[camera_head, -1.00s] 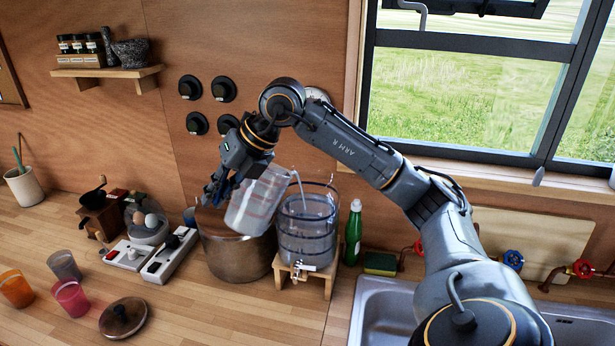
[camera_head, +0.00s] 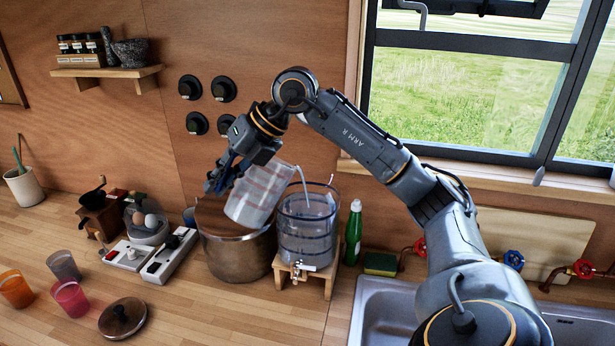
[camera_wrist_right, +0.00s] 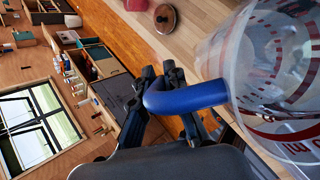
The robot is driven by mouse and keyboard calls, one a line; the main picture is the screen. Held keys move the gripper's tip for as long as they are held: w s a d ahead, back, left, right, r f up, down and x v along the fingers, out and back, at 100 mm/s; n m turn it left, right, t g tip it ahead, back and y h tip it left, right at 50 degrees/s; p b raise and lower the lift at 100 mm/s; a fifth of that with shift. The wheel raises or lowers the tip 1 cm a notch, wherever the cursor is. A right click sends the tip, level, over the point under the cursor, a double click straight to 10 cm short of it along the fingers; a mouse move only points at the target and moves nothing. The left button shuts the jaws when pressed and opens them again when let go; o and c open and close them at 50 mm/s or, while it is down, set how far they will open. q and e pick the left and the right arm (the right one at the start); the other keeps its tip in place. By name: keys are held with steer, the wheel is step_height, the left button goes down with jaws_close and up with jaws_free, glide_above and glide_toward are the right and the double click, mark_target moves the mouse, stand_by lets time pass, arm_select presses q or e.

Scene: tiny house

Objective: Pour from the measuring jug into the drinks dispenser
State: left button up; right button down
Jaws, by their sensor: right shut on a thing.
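The clear measuring jug (camera_head: 262,192) with red markings is tilted to the right, its mouth toward the drinks dispenser. My right gripper (camera_head: 226,172) is shut on the jug's blue handle; in the wrist view the handle (camera_wrist_right: 188,97) lies between the fingers and the jug (camera_wrist_right: 265,75) fills the right side. The clear drinks dispenser (camera_head: 306,228) with dark bands stands open on a wooden stand, its tap facing front. A thin pale stream runs from the jug's lip down into the dispenser. My left gripper is not in view.
A large brown pot (camera_head: 236,258) stands directly left of the dispenser, below the jug. A green bottle (camera_head: 353,235) and sponge (camera_head: 380,264) are on the right, by the sink (camera_head: 385,310). Cups, a pot lid (camera_head: 122,317) and power strips occupy the left counter.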

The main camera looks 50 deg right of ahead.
steer(key=shift+d+r+y+b, duration=0.3)
steer(key=shift+r+y+b, duration=0.15)
steer(key=shift+r, duration=0.25)
steer(key=shift+d+r+y+b, duration=0.35)
steer(key=shift+r+b, duration=0.1)
steer(key=shift+r, duration=0.25)
stand_by(0.8)
steer(key=shift+s+d+r+m+t+y+b, duration=0.15)
steer(key=shift+d+r+m+t+y+b, duration=0.5)
steer(key=shift+b, duration=0.9)
stand_by(1.5)
steer(key=shift+s+d+r+y+b, duration=0.1)
steer(key=shift+d+r+y+b, duration=0.25)
steer(key=shift+r+y+b, duration=0.35)
stand_by(2.1)
